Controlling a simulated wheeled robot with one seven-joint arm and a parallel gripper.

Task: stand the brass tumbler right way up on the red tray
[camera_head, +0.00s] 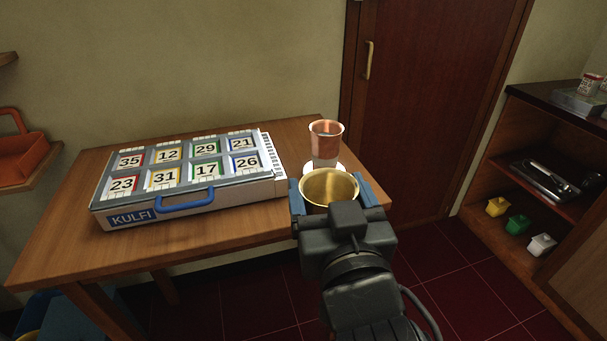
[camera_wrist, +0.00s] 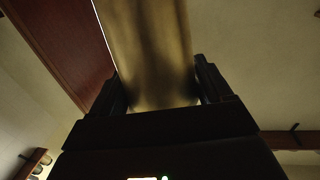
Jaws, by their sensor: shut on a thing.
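The brass tumbler (camera_head: 329,184) is held between the blue-tipped fingers of my gripper (camera_head: 331,196) at the right end of the table. Its open mouth faces up, and I see into it in the head view. In the wrist view its brass wall (camera_wrist: 150,50) fills the space between the two dark fingers. Its base is hidden by my gripper, so I cannot tell whether it touches the table. An orange-red open container (camera_head: 18,155) with a raised handle sits on a shelf at the left edge; I cannot tell whether it is the red tray.
A copper-and-white cup (camera_head: 326,142) stands on a white saucer (camera_head: 340,167) just behind the tumbler. A large numbered KULFI case (camera_head: 185,180) covers much of the wooden table (camera_head: 60,236). A shelf unit (camera_head: 530,190) with small coloured pots stands right of the door (camera_head: 425,90).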

